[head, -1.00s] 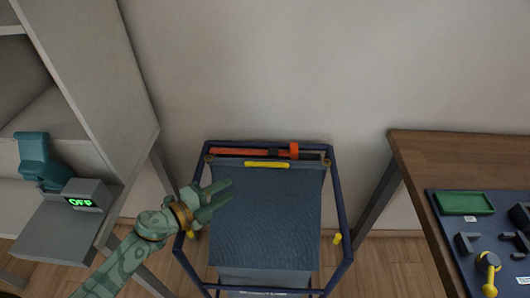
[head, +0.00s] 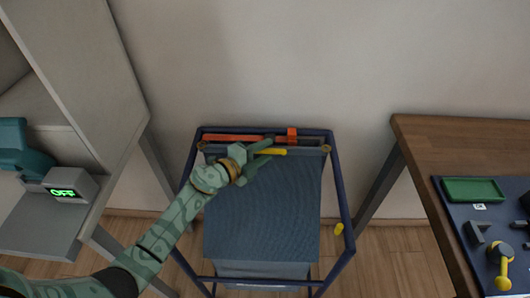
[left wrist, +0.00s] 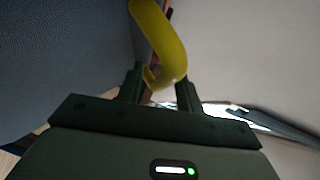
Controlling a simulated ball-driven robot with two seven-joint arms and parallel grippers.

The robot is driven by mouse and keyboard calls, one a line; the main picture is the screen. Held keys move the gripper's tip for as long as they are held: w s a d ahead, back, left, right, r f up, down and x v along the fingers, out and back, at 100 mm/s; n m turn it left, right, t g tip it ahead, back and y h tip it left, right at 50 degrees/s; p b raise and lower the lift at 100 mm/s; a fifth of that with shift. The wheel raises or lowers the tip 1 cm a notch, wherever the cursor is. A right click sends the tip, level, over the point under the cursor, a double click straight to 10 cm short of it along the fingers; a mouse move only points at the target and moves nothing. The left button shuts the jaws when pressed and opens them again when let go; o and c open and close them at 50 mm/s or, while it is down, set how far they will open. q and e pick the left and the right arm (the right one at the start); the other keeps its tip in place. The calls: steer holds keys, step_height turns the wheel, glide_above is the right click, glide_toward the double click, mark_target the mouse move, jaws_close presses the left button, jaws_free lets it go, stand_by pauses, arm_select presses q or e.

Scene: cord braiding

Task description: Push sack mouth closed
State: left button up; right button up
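The dark blue sack (head: 265,210) hangs in a blue metal frame stand (head: 337,185). Its top is a wide blue cloth face, and a yellow handle (head: 275,152) sits at its far edge. Beyond that edge, a narrow dark gap shows in front of an orange bar (head: 225,138). My left gripper (head: 264,152) is at the handle's left part, with one finger on each side of it. In the left wrist view the handle (left wrist: 165,40) reaches between the two fingers (left wrist: 160,88), which stand apart. I cannot tell whether they touch it. My right gripper is not in view.
A wooden table (head: 450,140) with a blue mat and green tray (head: 473,189) stands at the right. A yellow knob (head: 339,229) is on the frame's right side. The wall is close behind.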

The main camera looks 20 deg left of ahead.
arm_select(q)
steer(key=shift+w+d, duration=0.1)
steer(key=shift+w, duration=0.1)
jaws_close()
steer(key=shift+w+a+r, duration=0.1)
steer(key=shift+w+a, duration=0.15)
steer(key=shift+w, duration=0.35)
jaws_free()
steer(key=shift+s, duration=0.1)
